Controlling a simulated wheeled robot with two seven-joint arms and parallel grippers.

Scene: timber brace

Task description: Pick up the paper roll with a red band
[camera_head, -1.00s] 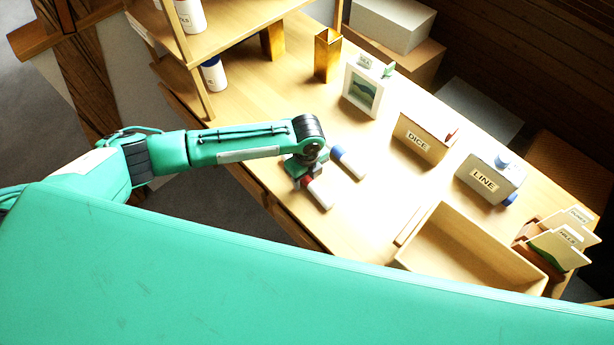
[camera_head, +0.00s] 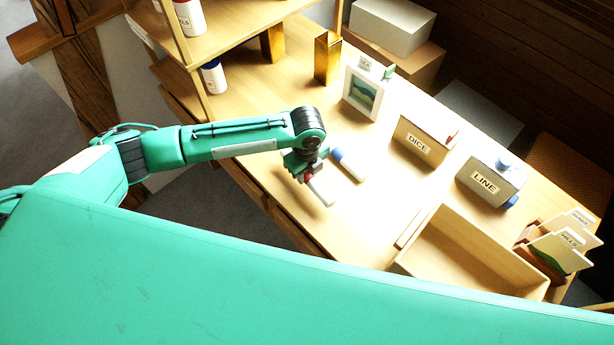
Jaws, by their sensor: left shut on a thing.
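The paper roll with a red band (camera_head: 321,192) is a white cylinder whose red end sits at my left gripper (camera_head: 305,177). My left gripper is shut on it near the red band, and the white end sticks out toward the lower right. I cannot tell whether the roll is clear of the table. A second white roll with a blue band (camera_head: 350,166) lies on the table just right of it, apart from it. My right gripper is not in view.
The wooden table (camera_head: 365,225) is bare around the rolls. An open wooden tray (camera_head: 405,255) stands at the front right. Boxes marked DICE (camera_head: 419,143) and LINE (camera_head: 485,182) and a picture frame (camera_head: 362,92) stand behind. A shelf (camera_head: 235,32) rises at the upper left.

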